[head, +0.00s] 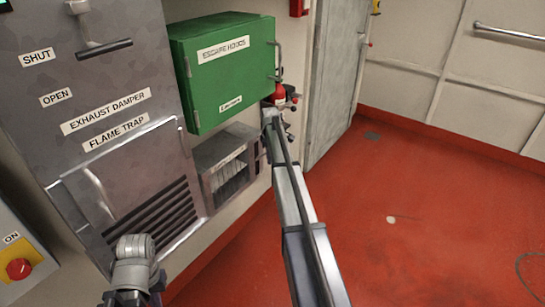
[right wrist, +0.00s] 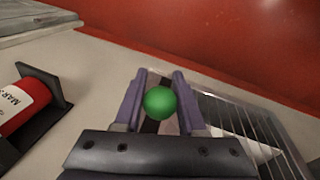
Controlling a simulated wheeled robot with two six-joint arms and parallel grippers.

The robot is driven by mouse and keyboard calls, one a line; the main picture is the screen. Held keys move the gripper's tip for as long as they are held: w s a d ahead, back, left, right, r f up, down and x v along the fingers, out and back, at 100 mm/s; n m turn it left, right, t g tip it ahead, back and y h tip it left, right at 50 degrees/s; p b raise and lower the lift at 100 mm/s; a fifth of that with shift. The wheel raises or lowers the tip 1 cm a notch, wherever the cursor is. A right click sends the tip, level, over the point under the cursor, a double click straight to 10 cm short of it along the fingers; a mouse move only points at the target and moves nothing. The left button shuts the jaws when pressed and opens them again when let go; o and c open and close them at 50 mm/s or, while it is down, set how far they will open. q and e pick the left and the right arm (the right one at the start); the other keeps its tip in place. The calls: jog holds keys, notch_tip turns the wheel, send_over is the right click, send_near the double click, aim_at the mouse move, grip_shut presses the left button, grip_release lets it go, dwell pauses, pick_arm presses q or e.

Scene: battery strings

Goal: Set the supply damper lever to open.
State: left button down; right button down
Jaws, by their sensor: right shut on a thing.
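In the right wrist view a round green knob (right wrist: 160,102) sits between the two fingers of my right gripper (right wrist: 160,76), which is shut on it. The lever shaft behind the knob is mostly hidden by the gripper. In the head view my right arm reaches up to the wall below the green box, and its jaws and the knob cannot be made out there. No supply damper label is readable. Part of my left arm shows at the bottom left of the head view, but its jaws do not show.
A grey exhaust damper panel (head: 95,70) with SHUT and OPEN labels stands at the left. A green escape hoods box (head: 222,75) hangs beside it. A red extinguisher (right wrist: 22,103) is left of my right gripper. The red floor (head: 430,210) is largely clear.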

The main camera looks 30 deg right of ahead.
jog(key=shift+r, duration=0.1)
dwell(0.3)
jog(key=c, duration=0.5)
grip_release()
jog(key=shift+r, duration=0.15)
jog(key=p+v, duration=0.7)
jog(key=shift+s+r+p, duration=0.15)
jog(key=shift+r+p, duration=0.2)
jog(key=shift+f, duration=0.1)
